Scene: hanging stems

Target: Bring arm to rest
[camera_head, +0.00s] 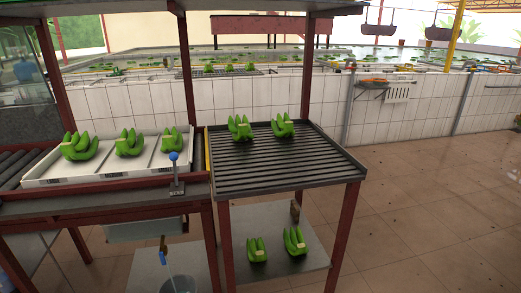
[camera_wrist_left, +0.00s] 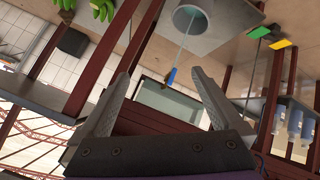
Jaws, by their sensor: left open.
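My left gripper (camera_wrist_left: 160,75) shows in the left wrist view with its two grey fingers spread wide and nothing between them. A red-brown beam and a pale tub (camera_wrist_left: 172,104) lie beyond the fingers, apart from them. Neither arm shows in the head view, and my right gripper is in no view.
Green banana clusters lie in a white tray (camera_head: 97,172), on the roller table (camera_head: 310,165) and on a lower shelf (camera_head: 275,268). A blue-knobbed lever (camera_head: 174,170) stands between tray and rollers. Red posts frame the station. Tiled floor (camera_head: 430,210) at right is clear.

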